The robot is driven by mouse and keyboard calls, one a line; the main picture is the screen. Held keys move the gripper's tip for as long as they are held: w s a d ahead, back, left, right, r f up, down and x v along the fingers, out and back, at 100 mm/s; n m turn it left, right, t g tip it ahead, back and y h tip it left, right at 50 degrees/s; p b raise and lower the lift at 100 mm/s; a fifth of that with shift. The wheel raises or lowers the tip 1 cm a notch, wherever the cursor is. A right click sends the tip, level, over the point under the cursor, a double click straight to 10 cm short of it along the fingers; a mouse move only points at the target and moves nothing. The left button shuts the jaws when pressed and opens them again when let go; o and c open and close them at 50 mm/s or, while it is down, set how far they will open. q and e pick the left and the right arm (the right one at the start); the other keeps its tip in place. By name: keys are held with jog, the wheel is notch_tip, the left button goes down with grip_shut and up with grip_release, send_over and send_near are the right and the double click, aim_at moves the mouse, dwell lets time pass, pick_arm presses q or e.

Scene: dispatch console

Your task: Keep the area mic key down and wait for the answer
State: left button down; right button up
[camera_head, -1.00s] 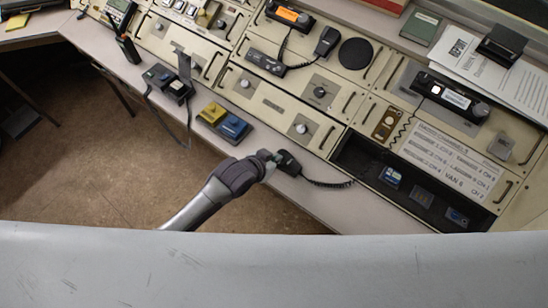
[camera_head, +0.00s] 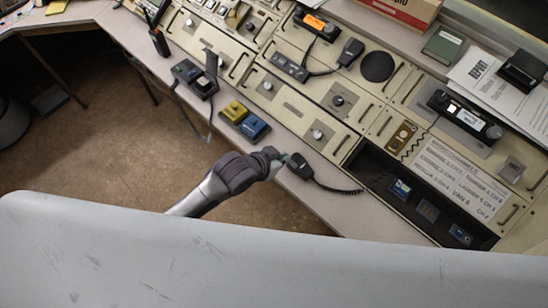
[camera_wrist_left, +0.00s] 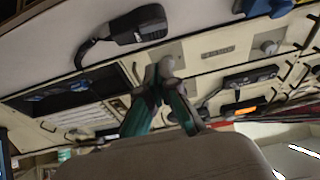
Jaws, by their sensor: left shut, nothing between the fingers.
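My left gripper (camera_head: 283,160) is shut and empty, just left of a black hand mic (camera_head: 301,166) with a coiled cord on the console's front ledge. The wrist view shows the closed fingertips (camera_wrist_left: 164,70) apart from that mic (camera_wrist_left: 139,27), which lies at the upper left. A second black hand mic (camera_head: 350,52) is at the back beside an orange-lit radio (camera_head: 315,24). I cannot tell which control is the area mic key. My right gripper is not in view.
A yellow block (camera_head: 235,111) and a blue block (camera_head: 253,127) sit on the ledge left of the gripper. Two dark units (camera_head: 186,71) stand farther left. An open dark bay (camera_head: 372,165) is at the right. Papers (camera_head: 500,90) lie at the back right.

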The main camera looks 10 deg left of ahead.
pick_arm(q)
jog(key=v, duration=0.4)
jog(key=shift+s+a+r, duration=0.1)
jog(key=shift+a+r, duration=0.1)
jog(key=shift+r, duration=0.2)
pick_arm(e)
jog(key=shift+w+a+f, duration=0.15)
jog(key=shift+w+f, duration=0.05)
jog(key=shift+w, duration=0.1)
